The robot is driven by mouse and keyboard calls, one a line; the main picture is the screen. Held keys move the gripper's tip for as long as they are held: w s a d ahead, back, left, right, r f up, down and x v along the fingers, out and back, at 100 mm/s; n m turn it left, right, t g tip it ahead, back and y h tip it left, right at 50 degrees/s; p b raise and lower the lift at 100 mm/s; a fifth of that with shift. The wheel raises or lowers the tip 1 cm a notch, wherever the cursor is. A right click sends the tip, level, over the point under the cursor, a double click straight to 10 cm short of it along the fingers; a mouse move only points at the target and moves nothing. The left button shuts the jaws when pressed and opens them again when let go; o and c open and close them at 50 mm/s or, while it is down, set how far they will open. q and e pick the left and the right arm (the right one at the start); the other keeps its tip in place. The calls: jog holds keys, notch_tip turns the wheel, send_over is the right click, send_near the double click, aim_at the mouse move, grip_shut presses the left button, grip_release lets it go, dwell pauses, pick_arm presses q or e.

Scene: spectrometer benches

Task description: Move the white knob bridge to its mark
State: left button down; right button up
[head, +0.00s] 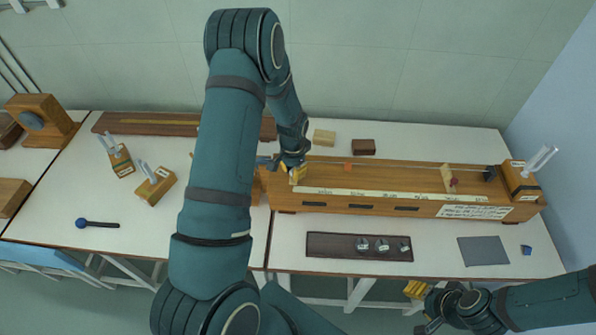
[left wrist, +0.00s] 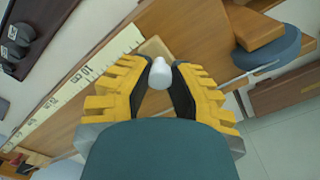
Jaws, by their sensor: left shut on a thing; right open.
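The white knob (left wrist: 160,72) sits between the yellow fingers of my left gripper (left wrist: 161,82) in the left wrist view, with the pale wooden bridge (left wrist: 154,47) partly visible behind it. My left gripper is shut on this bridge. In the head view my left gripper (head: 293,172) is at the left part of the long wooden sounding box (head: 375,207), above its scale (head: 400,194); the knob cannot be made out there. A small orange patch (head: 348,166) shows on the box to the right. My right gripper (head: 419,306) is open and empty, low in front of the bench.
A second bridge with a red knob (head: 454,182) stands toward the box's right end. A tuning fork on a wooden block (head: 521,180) stands at that end. A dark tray (head: 330,246) with weights and a grey mat (head: 483,250) lie in front. Two small blocks lie behind.

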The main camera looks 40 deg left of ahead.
aim_at(292, 171)
pick_arm(q)
jog(key=c, duration=0.8)
grip_release()
jog(key=shift+s+a+f, duration=0.1)
jog(key=shift+s+a, duration=0.15)
jog(key=shift+a, duration=0.1)
jog(key=shift+w+d, duration=0.1)
jog(key=shift+d, duration=0.05)
jog(key=shift+r, duration=0.4)
notch_tip(292, 171, up, 11)
jog(key=shift+r, duration=0.15)
